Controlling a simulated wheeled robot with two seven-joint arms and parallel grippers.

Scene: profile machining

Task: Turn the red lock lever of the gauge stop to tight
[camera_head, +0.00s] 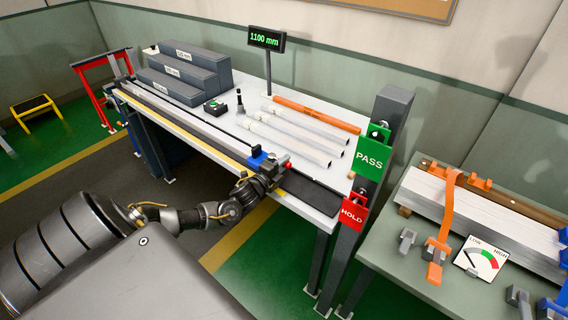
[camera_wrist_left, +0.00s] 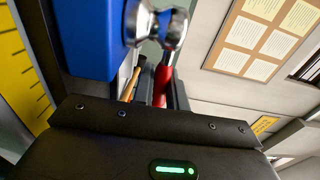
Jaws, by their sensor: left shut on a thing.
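The gauge stop is a blue block (camera_head: 258,157) on the rail along the front of the white table. It also fills the upper left of the left wrist view (camera_wrist_left: 85,40). The lock lever has a red end (camera_head: 287,164) that shows just right of my left gripper (camera_head: 268,176). In the left wrist view the red lever (camera_wrist_left: 162,85) stands between the fingers, below a shiny metal pivot (camera_wrist_left: 160,22). My left gripper is shut on the lever, close beside the blue block. The fingertips are partly hidden. My right gripper is not in view.
A display (camera_head: 266,38) reads 1100 mm. Pale tubes (camera_head: 290,138) and an orange tube (camera_head: 315,114) lie behind the stop. Grey stepped blocks (camera_head: 185,75) stand at the back left. A post with PASS (camera_head: 371,160) and HOLD (camera_head: 353,212) signs stands at the table's right end.

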